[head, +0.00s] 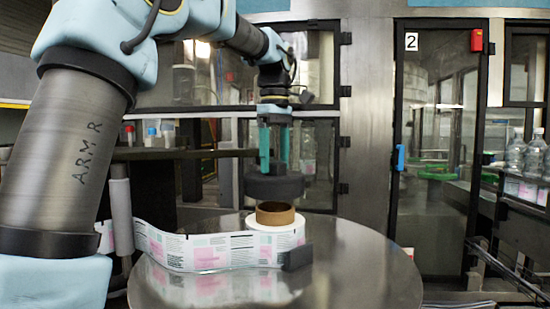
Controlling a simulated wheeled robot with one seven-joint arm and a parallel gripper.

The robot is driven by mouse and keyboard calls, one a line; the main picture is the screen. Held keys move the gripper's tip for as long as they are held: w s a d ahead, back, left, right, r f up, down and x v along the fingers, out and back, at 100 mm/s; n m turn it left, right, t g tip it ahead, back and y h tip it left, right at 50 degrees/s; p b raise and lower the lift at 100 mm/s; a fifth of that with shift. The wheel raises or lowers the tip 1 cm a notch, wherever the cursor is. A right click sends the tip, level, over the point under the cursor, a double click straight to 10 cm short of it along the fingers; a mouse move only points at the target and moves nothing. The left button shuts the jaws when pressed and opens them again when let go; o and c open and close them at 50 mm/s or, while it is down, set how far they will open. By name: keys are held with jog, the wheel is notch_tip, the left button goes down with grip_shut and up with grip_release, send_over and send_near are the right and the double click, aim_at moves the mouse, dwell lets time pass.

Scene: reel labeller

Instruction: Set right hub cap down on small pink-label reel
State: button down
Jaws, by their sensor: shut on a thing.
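My gripper (274,160) points down with its teal fingers shut on the right hub cap (274,188), a dark grey round disc. The hub cap hangs level, a little above the brown core (275,212) of the small pink-label reel (277,237). A narrow gap shows between the cap's underside and the core. The reel lies on the round metal table, and its printed pink-and-white label web (205,252) runs off to the left. The fingertips' contact with the cap is partly hidden.
The round metal table (360,270) is bare to the right of the reel. A dark block (297,258) sits by the label web at the reel's front. A grey roller (121,215) stands at the left. Behind are a dark horizontal arm (185,154) and glass-doored cabinets.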

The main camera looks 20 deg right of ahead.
jog(key=shift+f+b, duration=1.65)
jog(key=shift+f, duration=1.25)
grip_release()
notch_tip(320, 180, up, 11)
jog(key=shift+f, duration=0.1)
